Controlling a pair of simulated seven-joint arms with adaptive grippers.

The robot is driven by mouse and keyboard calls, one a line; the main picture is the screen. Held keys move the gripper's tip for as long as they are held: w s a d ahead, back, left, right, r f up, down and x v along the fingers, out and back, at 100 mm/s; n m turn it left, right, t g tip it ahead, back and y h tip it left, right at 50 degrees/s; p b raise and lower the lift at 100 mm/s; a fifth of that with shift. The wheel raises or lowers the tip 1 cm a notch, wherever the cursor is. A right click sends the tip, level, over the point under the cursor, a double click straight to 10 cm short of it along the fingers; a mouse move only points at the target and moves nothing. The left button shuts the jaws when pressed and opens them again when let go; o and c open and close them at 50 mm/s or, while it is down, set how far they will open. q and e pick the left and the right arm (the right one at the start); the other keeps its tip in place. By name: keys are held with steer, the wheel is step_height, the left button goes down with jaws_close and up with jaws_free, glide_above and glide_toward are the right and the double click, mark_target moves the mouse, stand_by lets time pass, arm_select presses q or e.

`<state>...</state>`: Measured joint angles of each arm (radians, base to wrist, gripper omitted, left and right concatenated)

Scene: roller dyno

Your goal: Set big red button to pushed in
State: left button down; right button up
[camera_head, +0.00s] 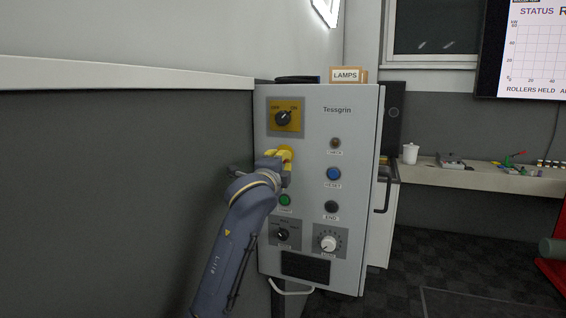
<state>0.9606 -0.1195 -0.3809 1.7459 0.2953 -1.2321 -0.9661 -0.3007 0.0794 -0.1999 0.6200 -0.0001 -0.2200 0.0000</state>
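A grey control cabinet (352,115) marked Tessgrin stands in the middle of the view. My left gripper (284,166) is at the upper left of its front, below the rotary switch. A yellow housing (287,151) shows behind the gripper there, with a faint orange-red tint near its top. The face of the big red button is not clearly visible; my gripper covers that spot. I cannot tell whether the fingers touch it or whether it is in or out. The finger opening cannot be made out. My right gripper is out of view.
The cabinet also bears a rotary switch (282,117), a blue button (334,174), a green button (285,200), a black button (331,207) and a white knob (328,243). A LAMPS box (346,75) sits on top. A bench (470,180) stands at right.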

arm_select(q)
steer(key=shift+w, duration=0.1)
stand_by(0.3)
steer(key=shift+x, duration=0.95)
steer(key=v, duration=1.2)
steer(key=shift+d, duration=0.1)
